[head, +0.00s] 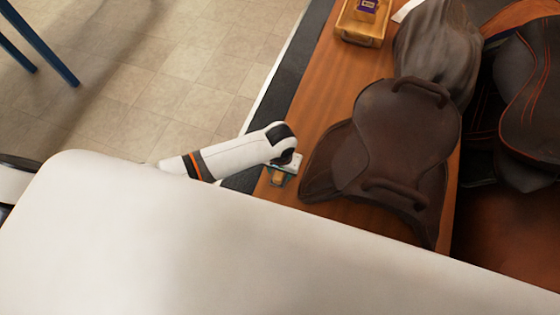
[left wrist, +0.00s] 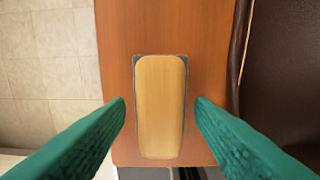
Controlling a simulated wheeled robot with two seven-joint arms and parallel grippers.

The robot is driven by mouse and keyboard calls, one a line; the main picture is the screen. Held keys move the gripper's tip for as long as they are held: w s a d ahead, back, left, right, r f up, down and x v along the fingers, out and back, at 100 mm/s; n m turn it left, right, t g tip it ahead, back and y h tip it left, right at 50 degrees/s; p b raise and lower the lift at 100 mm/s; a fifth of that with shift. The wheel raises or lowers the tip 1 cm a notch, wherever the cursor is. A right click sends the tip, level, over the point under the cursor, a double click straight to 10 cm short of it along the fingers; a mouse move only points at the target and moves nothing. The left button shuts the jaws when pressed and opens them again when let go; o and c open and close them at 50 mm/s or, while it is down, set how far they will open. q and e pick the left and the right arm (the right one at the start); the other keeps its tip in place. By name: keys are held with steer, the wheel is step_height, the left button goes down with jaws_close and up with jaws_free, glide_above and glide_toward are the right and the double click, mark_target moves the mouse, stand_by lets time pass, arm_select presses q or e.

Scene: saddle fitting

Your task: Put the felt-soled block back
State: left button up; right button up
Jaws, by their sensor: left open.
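The felt-soled block (left wrist: 160,105) is a pale wooden piece with rounded ends and a thin dark edge beneath it. It lies on the wooden bench top, near the bench's end. In the head view it shows only as a small tan patch (head: 277,179) under my left gripper (head: 284,169). In the left wrist view my left gripper (left wrist: 160,103) is open, its green fingers on either side of the block with a gap on both sides. I cannot tell whether the fingertips are down at block height. My right gripper is not in view.
A dark brown saddle (head: 405,135) lies on the bench (head: 318,115), close right of the block. Behind it are a grey draped cover (head: 438,45) and a yellowish tray (head: 360,32) holding a purple-labelled item (head: 367,5). Another saddle (head: 530,90) stands at the right.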

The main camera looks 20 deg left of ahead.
arm_select(q)
step_height(320, 180, up, 11)
steer(key=shift+r, duration=0.15)
stand_by(0.6)
steer(key=s+d+r+m+t+h, duration=0.1)
steer(key=s+r+t+h, duration=0.1)
steer(key=s, duration=0.4)
steer(key=s+a+r+t+y, duration=0.2)
steer(key=s+a+r, duration=0.1)
steer(key=s+a, duration=0.6)
step_height(320, 180, down, 27)
steer(key=g+b, duration=0.2)
steer(key=b, duration=0.1)
steer(key=s+a+f+m+g+b, duration=0.1)
steer(key=s+a+f+b, duration=0.2)
steer(key=s+f, duration=1.3)
step_height(320, 180, down, 5)
steer(key=shift+s+a+r, duration=0.2)
steer(key=shift+s+a, duration=0.2)
steer(key=shift+a, duration=0.05)
